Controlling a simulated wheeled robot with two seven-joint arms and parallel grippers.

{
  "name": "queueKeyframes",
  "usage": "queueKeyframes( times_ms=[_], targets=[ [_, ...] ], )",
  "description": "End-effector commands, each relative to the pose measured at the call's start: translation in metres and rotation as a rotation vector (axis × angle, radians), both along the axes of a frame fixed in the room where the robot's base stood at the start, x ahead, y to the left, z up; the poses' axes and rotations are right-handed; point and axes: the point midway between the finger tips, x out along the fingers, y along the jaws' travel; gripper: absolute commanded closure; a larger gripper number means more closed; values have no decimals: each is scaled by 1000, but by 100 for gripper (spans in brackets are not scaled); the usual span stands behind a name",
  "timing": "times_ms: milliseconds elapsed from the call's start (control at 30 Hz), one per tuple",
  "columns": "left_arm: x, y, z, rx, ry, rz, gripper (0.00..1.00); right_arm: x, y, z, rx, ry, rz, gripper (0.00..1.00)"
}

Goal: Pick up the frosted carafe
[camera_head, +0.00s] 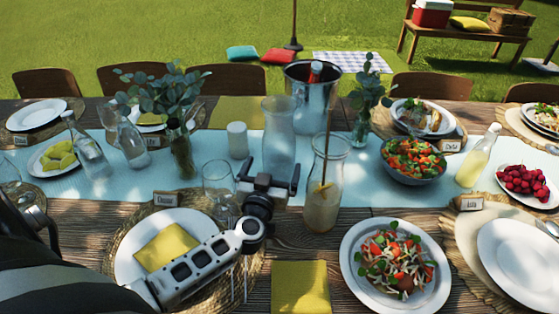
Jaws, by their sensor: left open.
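The frosted carafe (279,132) stands upright on the pale blue runner near the middle of the table. It is tall, whitish and translucent, with a flared mouth. My left gripper (270,168) is open and empty, just in front of the carafe's lower part. Its fingers point away from me, one to each side of the carafe's foot in the picture. The gripper hides part of the foot, and I cannot tell whether the fingers reach around it or touch it. My right gripper is not in view.
A clear carafe with a drink and a stirrer (322,205) stands close on the right. A wine glass (218,180) is close on the left. A white candle (237,140) and a metal ice bucket (313,93) stand nearby. A salad plate (352,270) is at front right.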

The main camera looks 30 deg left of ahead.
Motion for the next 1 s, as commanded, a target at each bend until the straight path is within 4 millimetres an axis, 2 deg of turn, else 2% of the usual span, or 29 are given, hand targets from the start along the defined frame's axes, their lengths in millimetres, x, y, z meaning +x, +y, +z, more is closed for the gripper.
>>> queueKeyframes(
  times_ms=[33, 267, 600, 900, 933, 1000],
  targets=[
    [3, 2, -5, 2, -3, 1, 0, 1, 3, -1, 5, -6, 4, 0],
    [20, 8, -1, 0, -2, 1, 0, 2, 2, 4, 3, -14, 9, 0],
    [66, 24, -3, 1, -2, 0, 0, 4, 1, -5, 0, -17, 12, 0],
    [71, 26, -1, 0, 0, -1, 0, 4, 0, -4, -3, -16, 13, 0],
    [71, 26, -1, -1, 0, -1, 6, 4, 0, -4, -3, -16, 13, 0],
    [70, 26, -1, -1, 0, -1, 25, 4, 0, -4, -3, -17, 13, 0]
  ],
)
